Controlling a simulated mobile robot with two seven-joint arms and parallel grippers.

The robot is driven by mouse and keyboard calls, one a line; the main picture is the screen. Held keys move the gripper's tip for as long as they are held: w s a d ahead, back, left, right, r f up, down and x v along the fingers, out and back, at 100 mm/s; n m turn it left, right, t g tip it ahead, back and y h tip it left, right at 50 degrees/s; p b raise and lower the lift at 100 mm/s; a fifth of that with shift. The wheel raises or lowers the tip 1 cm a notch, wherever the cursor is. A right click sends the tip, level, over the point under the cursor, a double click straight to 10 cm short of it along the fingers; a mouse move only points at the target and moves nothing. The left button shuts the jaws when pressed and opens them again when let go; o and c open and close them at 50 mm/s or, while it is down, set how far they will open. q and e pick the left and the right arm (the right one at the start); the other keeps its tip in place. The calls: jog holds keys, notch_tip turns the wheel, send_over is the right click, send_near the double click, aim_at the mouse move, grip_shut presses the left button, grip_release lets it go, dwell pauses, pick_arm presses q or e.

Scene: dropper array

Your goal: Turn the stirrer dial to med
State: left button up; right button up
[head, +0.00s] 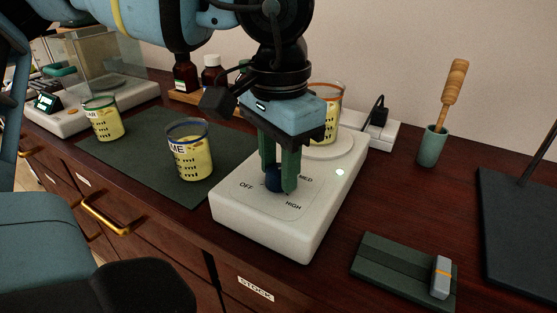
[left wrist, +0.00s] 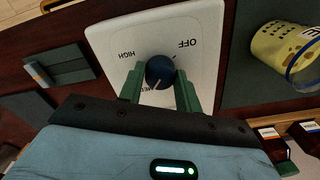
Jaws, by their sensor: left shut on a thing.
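The stirrer (head: 262,225) is a white box on the dark wood bench, with OFF, MED and HIGH printed around a dark blue dial (head: 273,180). My left gripper (head: 278,178) reaches down from above, its green fingers shut on the dial. In the left wrist view the dial (left wrist: 159,70) sits between the fingertips. A white line on it points down toward my gripper, near the MED label, which a finger partly hides. The exact alignment is hard to tell. A beaker of yellow liquid (head: 327,108) stands on the stirrer's round plate, partly behind my gripper. My right gripper is not in view.
A beaker marked ME (head: 188,155) stands on a dark green mat (head: 150,175) left of the stirrer, with another beaker (head: 102,120) beyond. A green block (head: 390,268), a grey-orange piece (head: 440,278) and a green cup with a wooden-handled tool (head: 432,148) are at right.

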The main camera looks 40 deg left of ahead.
aim_at(278, 169)
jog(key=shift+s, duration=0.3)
pick_arm(q)
jog(key=o, duration=1)
jog(key=shift+c, duration=0.2)
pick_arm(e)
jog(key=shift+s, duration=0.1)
pick_arm(q)
jog(key=shift+r, duration=0.55)
notch_tip(278, 169, up, 6)
jog(key=shift+p, duration=0.5)
jog(key=shift+r, duration=0.4)
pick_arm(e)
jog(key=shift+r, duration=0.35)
